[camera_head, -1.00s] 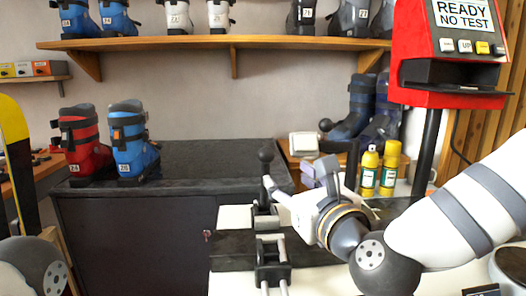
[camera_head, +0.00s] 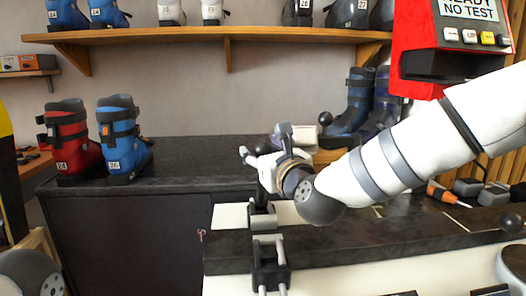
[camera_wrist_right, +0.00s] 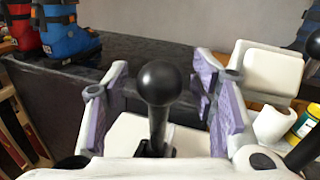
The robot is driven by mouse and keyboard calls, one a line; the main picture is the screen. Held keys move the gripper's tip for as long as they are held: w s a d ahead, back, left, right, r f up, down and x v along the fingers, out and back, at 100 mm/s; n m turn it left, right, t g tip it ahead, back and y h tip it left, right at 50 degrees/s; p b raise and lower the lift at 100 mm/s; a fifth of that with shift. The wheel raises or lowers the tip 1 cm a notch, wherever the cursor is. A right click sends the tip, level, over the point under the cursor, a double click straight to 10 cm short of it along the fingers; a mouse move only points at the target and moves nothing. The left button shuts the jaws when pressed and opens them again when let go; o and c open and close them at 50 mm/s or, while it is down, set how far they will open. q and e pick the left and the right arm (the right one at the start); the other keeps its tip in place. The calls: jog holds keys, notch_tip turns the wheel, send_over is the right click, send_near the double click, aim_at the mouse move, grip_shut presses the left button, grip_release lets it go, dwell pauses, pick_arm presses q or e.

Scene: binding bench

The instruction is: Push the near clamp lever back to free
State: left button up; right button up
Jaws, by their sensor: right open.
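A clamp lever with a black ball knob (camera_wrist_right: 160,83) and a dark stem stands nearly upright in the right wrist view. My right gripper (camera_wrist_right: 162,100) is open, with its purple-padded fingers on either side of the lever; gaps show between the knob and both pads. In the head view my right gripper (camera_head: 262,158) is over the dark clamp base (camera_head: 262,215) and mostly covers the lever. A dark clamp block (camera_head: 268,268) with pale rods sits nearer to me. My left gripper is out of view.
Another black ball knob (camera_head: 325,118) stands farther back, by dark blue boots (camera_head: 383,100). A red and a blue boot (camera_head: 124,138) stand on the dark counter at left. The red READY box (camera_head: 425,70) is above my right arm. A screwdriver (camera_head: 445,193) lies at right.

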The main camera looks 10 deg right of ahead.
jog(key=shift+c, duration=0.4)
grip_shut()
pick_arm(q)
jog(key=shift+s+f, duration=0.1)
pick_arm(e)
jog(key=shift+w, duration=0.15)
pick_arm(q)
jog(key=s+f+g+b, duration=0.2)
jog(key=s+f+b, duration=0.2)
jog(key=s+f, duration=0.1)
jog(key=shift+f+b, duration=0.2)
jog(key=shift+b, duration=0.1)
pick_arm(e)
jog(key=w, duration=0.9)
jog(key=shift+w, duration=0.4)
jog(key=shift+d+f, duration=0.1)
jog(key=shift+f, duration=0.05)
